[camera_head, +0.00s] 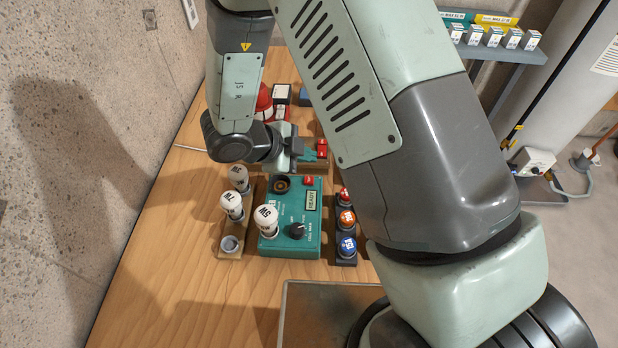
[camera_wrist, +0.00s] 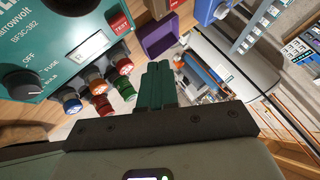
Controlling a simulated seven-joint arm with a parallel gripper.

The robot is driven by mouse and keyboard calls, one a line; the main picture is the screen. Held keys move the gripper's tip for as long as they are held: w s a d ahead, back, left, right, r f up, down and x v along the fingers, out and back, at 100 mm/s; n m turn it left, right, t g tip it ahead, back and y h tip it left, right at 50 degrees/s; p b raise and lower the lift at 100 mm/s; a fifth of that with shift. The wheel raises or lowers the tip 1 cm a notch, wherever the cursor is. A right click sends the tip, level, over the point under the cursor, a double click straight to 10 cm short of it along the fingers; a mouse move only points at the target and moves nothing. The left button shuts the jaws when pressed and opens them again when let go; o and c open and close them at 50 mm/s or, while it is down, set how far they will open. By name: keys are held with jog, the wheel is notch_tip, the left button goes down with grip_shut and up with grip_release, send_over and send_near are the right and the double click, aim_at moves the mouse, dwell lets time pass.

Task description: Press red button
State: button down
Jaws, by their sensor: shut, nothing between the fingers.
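A teal tester box (camera_head: 290,240) with a dark dial and a small display stands on the wooden table. A small red button (camera_head: 308,181) sits on its top near the far right corner. In the wrist view the red button (camera_wrist: 118,19), marked TEST, is at the top of the box. My gripper (camera_head: 297,147) is just beyond the far edge of the box, apart from the red button. In the wrist view its two fingers (camera_wrist: 160,82) are together and empty, to the lower right of the red button. What the fingertips face is partly hidden in the head view.
A dark rack (camera_head: 346,259) with red, orange and blue caps stands right of the box. White bulbs (camera_head: 232,203) stand in a wooden holder to its left; another bulb (camera_head: 266,220) is on the box. A red dome (camera_head: 264,101) is behind. Table at front left is clear.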

aim_at(306, 181)
jog(key=shift+f, duration=2.5)
jog(key=shift+f, duration=0.1)
jog(key=shift+f, duration=0.35)
jog(key=shift+f, duration=0.45)
dwell(0.5)
dwell(0.3)
jog(key=shift+r, duration=0.9)
jog(key=shift+r, duration=2.5)
